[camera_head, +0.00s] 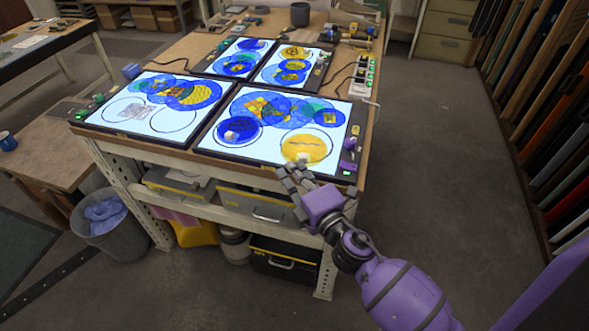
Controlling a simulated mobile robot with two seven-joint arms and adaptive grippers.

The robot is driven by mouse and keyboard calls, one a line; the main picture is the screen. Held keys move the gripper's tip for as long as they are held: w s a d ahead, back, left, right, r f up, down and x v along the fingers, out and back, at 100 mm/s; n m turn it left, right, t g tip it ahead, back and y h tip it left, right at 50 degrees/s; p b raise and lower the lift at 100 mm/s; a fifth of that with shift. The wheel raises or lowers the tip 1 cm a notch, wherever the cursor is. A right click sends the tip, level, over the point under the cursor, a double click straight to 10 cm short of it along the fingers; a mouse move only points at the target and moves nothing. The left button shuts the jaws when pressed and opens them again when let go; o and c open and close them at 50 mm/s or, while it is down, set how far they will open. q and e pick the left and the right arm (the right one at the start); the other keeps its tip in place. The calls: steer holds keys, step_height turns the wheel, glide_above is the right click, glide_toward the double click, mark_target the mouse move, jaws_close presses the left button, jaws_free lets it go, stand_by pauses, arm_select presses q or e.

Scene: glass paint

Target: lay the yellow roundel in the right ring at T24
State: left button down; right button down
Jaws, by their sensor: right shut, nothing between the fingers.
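The yellow roundel (297,142) lies at the near right of the front right light panel (262,154), where the right ring seems to be. Its edge looks close to the ring line, but the exact fit is too small to judge. A small pale block shows on its near part. My right gripper (292,176) is shut and empty just in front of the roundel, by the panel's near edge, and apart from the roundel as far as I can tell. My left gripper is out of view. No T24 label is readable.
A blue roundel (240,131) lies left of the yellow one, with overlapping blue and green discs behind. A purple object (347,160) stands at the panel's right edge. Three more light panels share the workbench (192,50). A grey bin (108,222) stands on the floor at left.

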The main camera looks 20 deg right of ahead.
stand_by(0.3)
steer(key=shift+w+d, duration=0.5)
steer(key=shift+w, duration=0.25)
steer(key=shift+w+d, duration=0.5)
steer(key=shift+w, duration=0.25)
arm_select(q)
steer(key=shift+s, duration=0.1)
arm_select(e)
steer(key=shift+s+a, duration=0.1)
steer(key=shift+s, duration=0.05)
